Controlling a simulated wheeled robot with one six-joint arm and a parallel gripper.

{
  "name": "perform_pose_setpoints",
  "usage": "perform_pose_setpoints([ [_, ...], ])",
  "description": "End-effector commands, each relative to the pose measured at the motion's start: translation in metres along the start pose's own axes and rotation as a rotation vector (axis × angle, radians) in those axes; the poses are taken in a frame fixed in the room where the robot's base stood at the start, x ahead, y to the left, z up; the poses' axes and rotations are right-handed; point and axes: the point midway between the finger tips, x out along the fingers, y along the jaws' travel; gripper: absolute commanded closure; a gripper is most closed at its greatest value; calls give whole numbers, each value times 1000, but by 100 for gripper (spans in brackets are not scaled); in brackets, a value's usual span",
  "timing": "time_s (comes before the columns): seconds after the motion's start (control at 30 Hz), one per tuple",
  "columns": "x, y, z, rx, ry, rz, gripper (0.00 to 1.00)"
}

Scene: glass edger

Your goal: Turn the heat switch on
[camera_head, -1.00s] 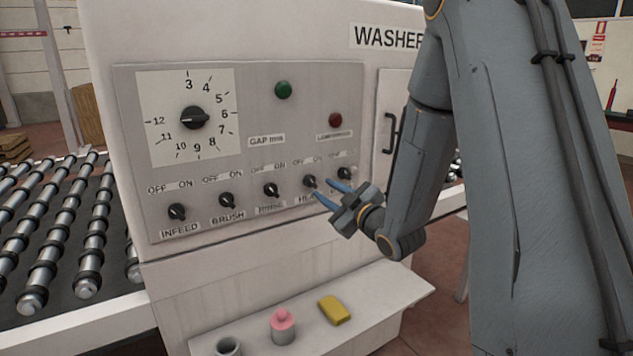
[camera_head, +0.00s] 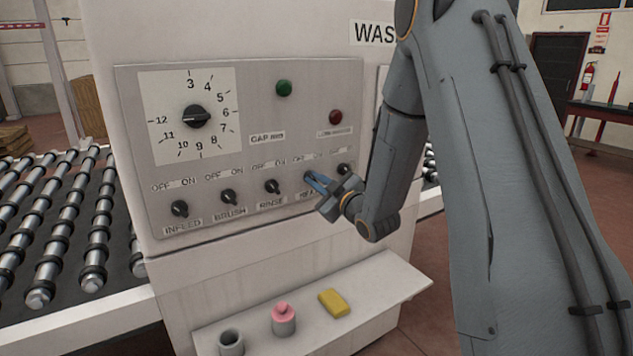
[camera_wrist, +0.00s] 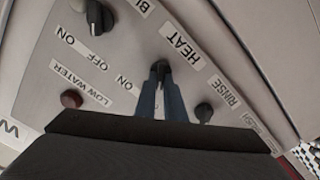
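The heat switch (camera_wrist: 161,67) is a small dark knob beside the HEAT label (camera_wrist: 179,42) in the wrist view. In the head view it is mostly hidden by my fingertips. My gripper (camera_head: 314,181) is at the panel (camera_head: 250,140). Its two blue fingers (camera_wrist: 160,88) stand close together, one on each side of the knob, and appear closed on it. An ON label (camera_wrist: 124,82) shows beside the fingers. The OFF label of this switch is hidden in the wrist view, and I cannot tell the knob's exact angle.
The rinse knob (camera_head: 272,187) is left of my gripper and another knob (camera_head: 345,170) is close on its right. A red lamp (camera_head: 335,117) and a green button (camera_head: 283,88) are above. A shelf below holds a yellow block (camera_head: 334,303) and a pink-topped bottle (camera_head: 284,318).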

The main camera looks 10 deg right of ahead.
Motion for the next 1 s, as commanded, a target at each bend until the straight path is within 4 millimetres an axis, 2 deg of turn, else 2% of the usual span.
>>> perform_pose_setpoints([
  [0.27, 0, 0, 0, 23, 0, -1, 100],
  [0.47, 0, 0, 0, 111, 1, 0, 100],
  [1.0, 0, 4, 1, 593, 0, -1, 100],
])
